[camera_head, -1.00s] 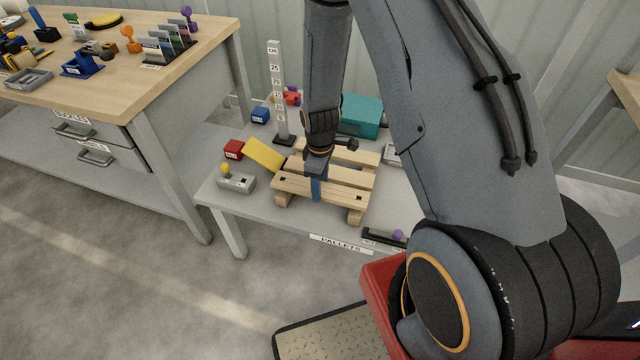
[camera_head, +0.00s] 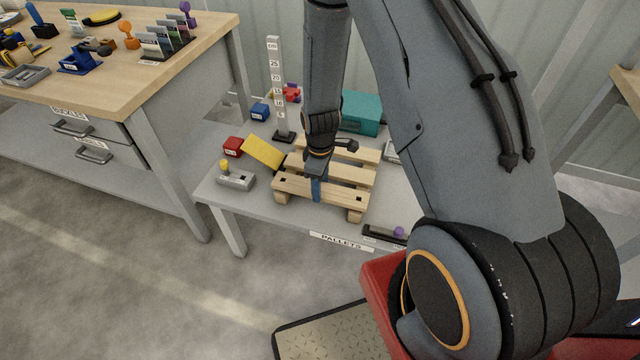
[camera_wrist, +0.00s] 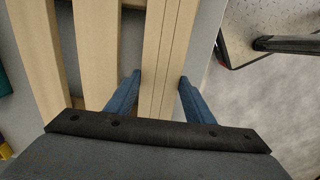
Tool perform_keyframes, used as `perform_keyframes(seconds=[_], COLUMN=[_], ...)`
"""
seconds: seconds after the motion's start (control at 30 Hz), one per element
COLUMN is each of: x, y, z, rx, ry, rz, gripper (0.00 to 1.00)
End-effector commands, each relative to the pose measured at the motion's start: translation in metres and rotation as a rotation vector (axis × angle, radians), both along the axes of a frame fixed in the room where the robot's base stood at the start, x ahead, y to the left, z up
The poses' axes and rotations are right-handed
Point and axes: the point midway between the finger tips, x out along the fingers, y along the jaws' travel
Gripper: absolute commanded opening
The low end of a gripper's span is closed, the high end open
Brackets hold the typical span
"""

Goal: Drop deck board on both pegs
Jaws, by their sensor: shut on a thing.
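A small wooden pallet (camera_head: 345,172) of light slats stands on the low grey table labelled PALLETS. My gripper (camera_head: 316,190) is over its front edge, pointing down. Its blue fingers are shut on the front deck board (camera_head: 342,194), with one finger on each long side in the wrist view (camera_wrist: 160,95). The board lies level along the pallet's front, on or very close to the blocks below. Two small dark spots show near the board's ends; I cannot tell whether these are holes or peg tops. The wrist view does not show the board's ends.
A yellow wedge (camera_head: 263,151), a red block (camera_head: 232,147) and a grey box with a yellow knob (camera_head: 236,180) stand left of the pallet. A height scale (camera_head: 277,90) and a teal box (camera_head: 361,113) stand behind it.

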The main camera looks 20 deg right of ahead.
Motion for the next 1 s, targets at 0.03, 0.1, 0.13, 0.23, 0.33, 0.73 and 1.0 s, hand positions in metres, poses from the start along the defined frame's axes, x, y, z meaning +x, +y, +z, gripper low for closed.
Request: perform_keyframes(seconds=[0.03,0.1,0.13,0.23,0.33,0.73,1.0], x=[0.0,0.0,0.0,0.0,0.0,0.0,0.002], y=[0.0,0.0,0.0,0.0,0.0,0.0,0.0], z=[-0.002,-0.003,-0.004,-0.006,-0.008,-0.009,0.006], rx=[0.0,0.0,0.0,0.0,0.0,-0.001,0.0], ry=[0.0,0.0,0.0,0.0,0.0,-0.001,-0.004], rz=[0.0,0.0,0.0,0.0,0.0,0.0,0.0], gripper=[0.21,0.21,0.21,0.21,0.21,0.7,0.7])
